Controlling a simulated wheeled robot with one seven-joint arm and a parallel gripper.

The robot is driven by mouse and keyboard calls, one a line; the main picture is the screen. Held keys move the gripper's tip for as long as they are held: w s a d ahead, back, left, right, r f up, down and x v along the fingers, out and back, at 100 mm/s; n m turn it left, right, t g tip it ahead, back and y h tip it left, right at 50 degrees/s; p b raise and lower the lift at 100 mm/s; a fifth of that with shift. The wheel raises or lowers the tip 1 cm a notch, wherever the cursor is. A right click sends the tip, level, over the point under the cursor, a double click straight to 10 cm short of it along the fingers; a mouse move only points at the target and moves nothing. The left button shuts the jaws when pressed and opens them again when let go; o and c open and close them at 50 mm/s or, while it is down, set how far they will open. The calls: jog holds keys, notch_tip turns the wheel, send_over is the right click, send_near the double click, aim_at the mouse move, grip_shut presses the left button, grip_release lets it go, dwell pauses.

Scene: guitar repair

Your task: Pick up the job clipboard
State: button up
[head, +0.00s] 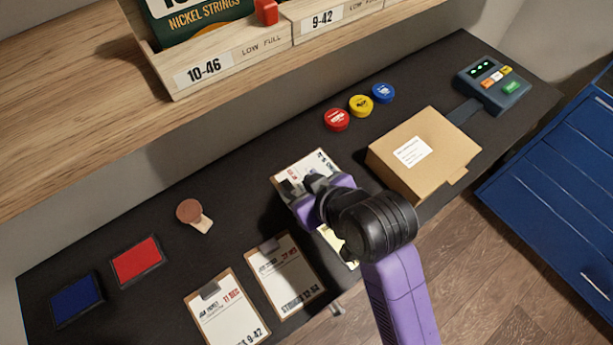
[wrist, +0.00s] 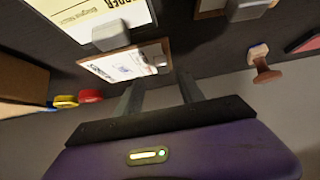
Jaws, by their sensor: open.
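Several clipboards lie on the dark bench. One clipboard (head: 300,165) is at the middle of the bench, partly hidden by my arm; a small clipboard with a white sheet (wrist: 122,66) shows just beyond my fingers in the wrist view. A yellow-paper board (head: 347,252) shows behind my arm, and a yellow sheet with a metal clip (wrist: 95,12) in the wrist view. Two more clipboards, one centre-front (head: 283,278) and one at the front (head: 226,312), carry job sheets. My gripper (wrist: 158,88) is open, its fingers apart with nothing between them. In the head view the fingertips are hidden.
A cardboard box (head: 435,150) stands right of my arm. Red (head: 336,119), yellow (head: 360,105) and blue (head: 383,93) round tins sit behind it. A stamp (head: 192,214) and red (head: 137,260) and blue (head: 76,300) pads are left. A wooden shelf (head: 80,110) overhangs the back.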

aim_at(285, 183)
jog(key=x, duration=0.5)
jog(key=shift+w+a+r+p, duration=0.1)
jog(key=shift+a+r+p, duration=0.05)
jog(key=shift+a+p, duration=0.2)
grip_shut()
